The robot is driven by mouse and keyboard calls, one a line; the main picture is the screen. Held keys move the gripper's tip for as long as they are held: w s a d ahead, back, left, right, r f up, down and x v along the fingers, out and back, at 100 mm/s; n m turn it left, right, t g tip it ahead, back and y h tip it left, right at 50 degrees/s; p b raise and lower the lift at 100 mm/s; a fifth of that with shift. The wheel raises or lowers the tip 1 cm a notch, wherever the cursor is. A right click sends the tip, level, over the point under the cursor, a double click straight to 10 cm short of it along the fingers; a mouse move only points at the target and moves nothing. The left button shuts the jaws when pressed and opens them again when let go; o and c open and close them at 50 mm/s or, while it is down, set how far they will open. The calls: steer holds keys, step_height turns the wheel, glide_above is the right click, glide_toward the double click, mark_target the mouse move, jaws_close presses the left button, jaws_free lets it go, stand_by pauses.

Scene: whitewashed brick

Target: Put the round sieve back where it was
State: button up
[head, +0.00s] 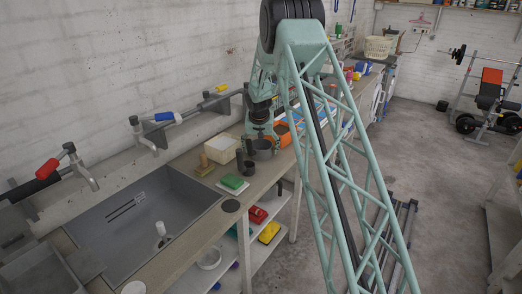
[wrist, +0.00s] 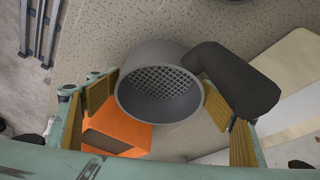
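The round sieve (wrist: 160,82) is a dark grey ring with a mesh bottom. In the wrist view its open side faces the camera. I also cannot tell whether the sieve touches the counter.
A dark cylinder (wrist: 238,82) is right beside the sieve. An orange box (wrist: 112,133) lies close by. On the counter are a white container (head: 221,149), a green sponge (head: 232,183) and a dark cup (head: 249,169). The sink (head: 140,225) lies at the left.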

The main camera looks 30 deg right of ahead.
steer(key=shift+o, duration=0.2)
steer(key=shift+r, duration=0.25)
steer(key=v, duration=1.2)
steer(key=shift+p, duration=0.45)
steer(key=shift+a, duration=0.1)
stand_by(0.4)
